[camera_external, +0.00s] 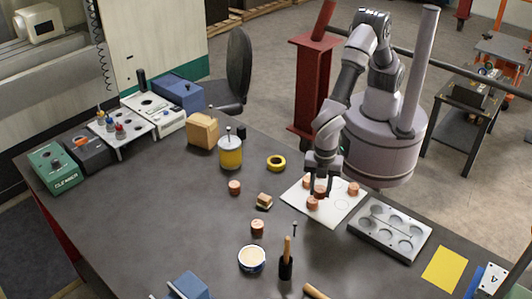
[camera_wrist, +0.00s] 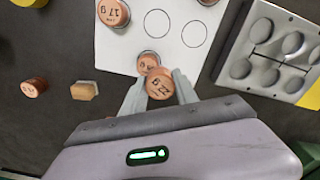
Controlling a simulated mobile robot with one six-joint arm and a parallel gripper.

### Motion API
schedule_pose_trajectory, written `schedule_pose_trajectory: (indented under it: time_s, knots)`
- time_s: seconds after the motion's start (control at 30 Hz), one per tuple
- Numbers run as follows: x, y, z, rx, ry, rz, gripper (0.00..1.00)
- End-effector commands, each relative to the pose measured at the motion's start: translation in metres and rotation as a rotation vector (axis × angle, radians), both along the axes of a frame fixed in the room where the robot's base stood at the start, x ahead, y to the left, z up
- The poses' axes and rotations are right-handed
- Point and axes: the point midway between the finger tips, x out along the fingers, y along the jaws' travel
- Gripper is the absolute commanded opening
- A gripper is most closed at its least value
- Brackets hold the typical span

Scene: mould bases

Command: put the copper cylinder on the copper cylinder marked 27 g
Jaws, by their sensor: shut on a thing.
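My gripper (camera_external: 321,192) is shut on a copper cylinder, which shows between the fingers in the wrist view (camera_wrist: 162,84); its top mark reads like 22 g or 27 g. It is over the white sheet (camera_external: 335,207). A second copper cylinder (camera_wrist: 148,62) on the sheet is right beside the held one in that view and partly hidden by it; its mark is not clear. A cylinder marked 17 g (camera_wrist: 113,12) stands at the sheet's upper left in the wrist view. Another copper cylinder (camera_external: 353,188) stands on the sheet's right side.
A grey tray with round recesses (camera_external: 389,228) lies right of the sheet. Loose copper cylinders (camera_external: 234,187) and (camera_external: 257,228), a small tan block (camera_external: 264,201), yellow tape (camera_external: 277,163) and a white-topped tub (camera_external: 252,259) lie to the left. The sheet has empty printed circles.

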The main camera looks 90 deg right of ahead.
Motion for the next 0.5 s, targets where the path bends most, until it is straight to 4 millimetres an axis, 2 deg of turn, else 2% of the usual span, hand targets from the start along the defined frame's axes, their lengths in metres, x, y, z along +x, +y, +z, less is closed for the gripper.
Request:
schedule_pose_trajectory:
  time_s: [0.03, 0.1, 0.2, 0.27, 0.37, 0.5]
  knots:
    - [0.022, -0.007, 0.006, 0.001, -0.001, -0.071, 0.0]
    - [0.048, -0.017, 0.01, 0.002, -0.002, -0.16, 0.0]
    - [0.07, -0.027, 0.014, 0.001, 0.0, -0.242, 0.0]
    - [0.078, -0.028, 0.015, 0.001, 0.0, -0.265, 0.0]
    - [0.097, -0.017, 0.012, 0.002, -0.002, -0.277, 0.0]
    - [0.133, 0.013, 0.006, 0.002, -0.001, -0.276, 0.0]
